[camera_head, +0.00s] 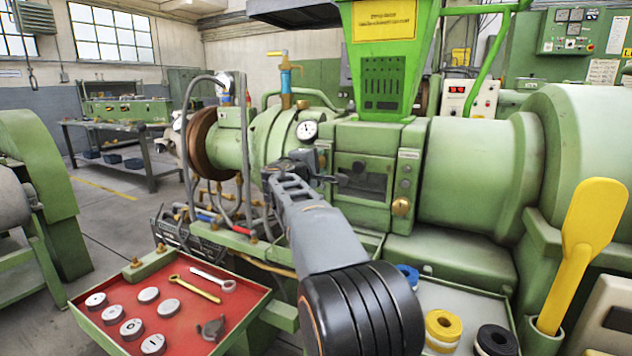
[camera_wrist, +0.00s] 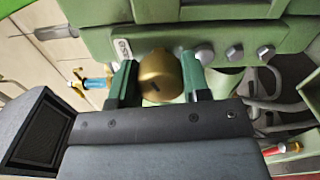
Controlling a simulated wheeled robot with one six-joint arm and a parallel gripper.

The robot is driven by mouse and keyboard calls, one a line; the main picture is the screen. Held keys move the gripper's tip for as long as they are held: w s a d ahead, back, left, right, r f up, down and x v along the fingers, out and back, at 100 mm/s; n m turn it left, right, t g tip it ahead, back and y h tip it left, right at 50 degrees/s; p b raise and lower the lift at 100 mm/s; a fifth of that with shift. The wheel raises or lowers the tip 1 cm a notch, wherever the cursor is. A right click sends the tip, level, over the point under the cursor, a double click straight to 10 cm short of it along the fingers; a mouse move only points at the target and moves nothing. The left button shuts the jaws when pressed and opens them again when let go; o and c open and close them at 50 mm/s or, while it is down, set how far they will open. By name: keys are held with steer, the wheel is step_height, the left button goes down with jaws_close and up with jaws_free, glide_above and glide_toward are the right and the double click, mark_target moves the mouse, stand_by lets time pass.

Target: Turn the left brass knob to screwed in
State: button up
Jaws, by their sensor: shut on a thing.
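The left brass knob (camera_wrist: 158,74) is a rounded brass piece with a small dark slot mark, sitting at the green machine face in the wrist view. My gripper (camera_wrist: 160,80) has its two dark green fingers on either side of the knob and is shut on it. In the head view my gripper (camera_head: 312,160) reaches the left edge of the machine's front panel, and my arm hides the left knob there. A second brass knob (camera_head: 401,206) shows on the right side of that panel, apart from my gripper.
A red tray (camera_head: 215,318) with discs and wrenches lies at lower left. A yellow paddle (camera_head: 580,240) stands upright at right. Tape rolls (camera_head: 442,330) sit on a shelf at lower right. Cables and a hose (camera_head: 190,130) hang left of the panel.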

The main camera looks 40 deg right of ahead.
steer(key=m+b, duration=0.3)
steer(key=b, duration=0.1)
steer(key=m+b, duration=0.2)
steer(key=shift+f+m, duration=0.3)
steer(key=shift+f, duration=0.05)
steer(key=m+b, duration=0.4)
steer(key=m, duration=0.1)
steer(key=m+b, duration=0.3)
steer(key=m, duration=0.2)
steer(key=shift+r+m, duration=0.1)
steer(key=shift+m, duration=0.3)
steer(key=m+b, duration=0.1)
steer(key=m, duration=0.4)
steer(key=shift+r+m+b, duration=0.2)
steer(key=shift+m+b, duration=0.1)
steer(key=shift+b, duration=0.05)
steer(key=o, duration=0.9)
